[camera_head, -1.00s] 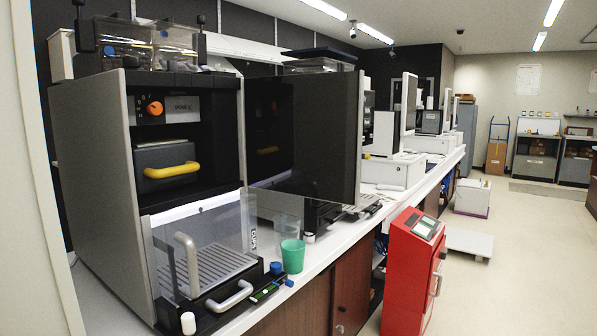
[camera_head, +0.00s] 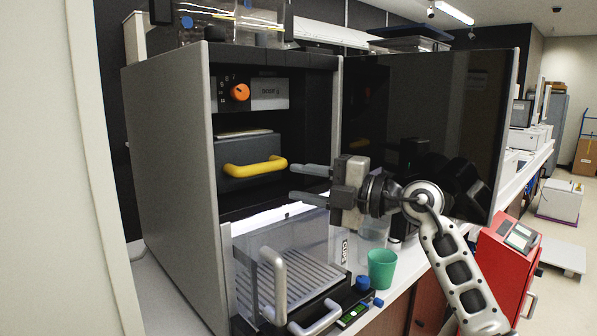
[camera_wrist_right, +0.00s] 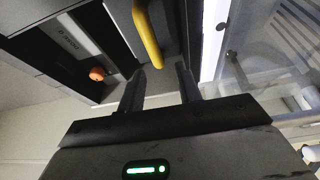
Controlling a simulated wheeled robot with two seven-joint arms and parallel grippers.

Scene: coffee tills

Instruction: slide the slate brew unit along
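The slate brew unit (camera_head: 240,150) is a dark grey block with a yellow bar handle (camera_head: 258,168). It sits in the dark bay of the tall coffee machine, under the orange knob (camera_head: 240,92). My right gripper (camera_head: 291,183) is open and empty, just right of the handle, its two fingers pointing left at it. In the right wrist view the yellow handle (camera_wrist_right: 148,38) lies just beyond the gap between the open fingertips (camera_wrist_right: 160,80); I see no contact. My left gripper is out of view.
A clear guard with a grey handle (camera_head: 275,275) and a slatted drip tray (camera_head: 290,268) lie below the bay. A large dark panel (camera_head: 440,120) stands behind my right arm. A green cup (camera_head: 382,268) is on the counter, with a red cabinet (camera_head: 505,265) beyond.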

